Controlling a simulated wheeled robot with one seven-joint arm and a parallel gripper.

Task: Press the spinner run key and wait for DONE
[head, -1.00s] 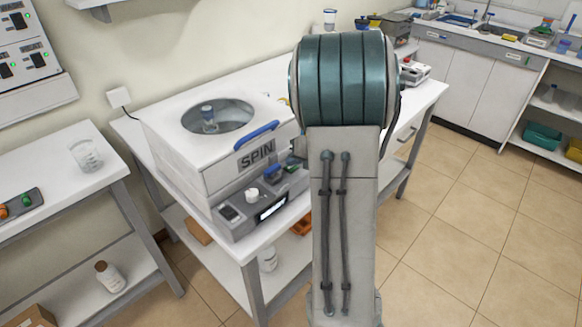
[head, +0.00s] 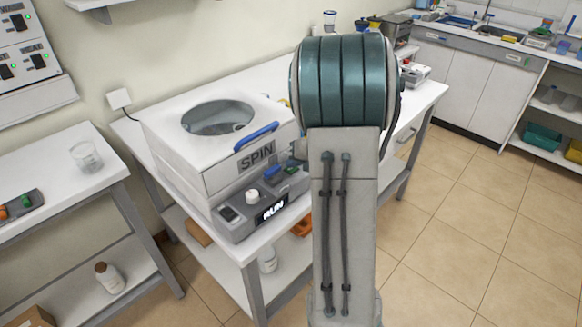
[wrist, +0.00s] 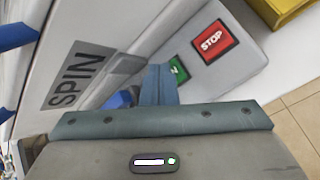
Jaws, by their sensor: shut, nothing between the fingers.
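The spinner (head: 175,160) is a white box marked SPIN with a round window (head: 218,117) in its shut lid and a blue lid handle (head: 256,136). Its front display (head: 271,209) reads RUN. In the wrist view, my gripper (wrist: 160,70) is shut and empty, its fingers over the control panel right beside the green run key (wrist: 179,71). The fingers hide part of that key, and I cannot tell whether they touch it. The red STOP key (wrist: 215,41) lies right of the fingers. In the head view my arm partly covers the panel's right side.
A white knob (head: 252,196) and a small dark switch (head: 229,214) sit on the panel's left. A side table with a glass beaker (head: 86,157) stands at left. Tiled floor (head: 470,230) is open at right.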

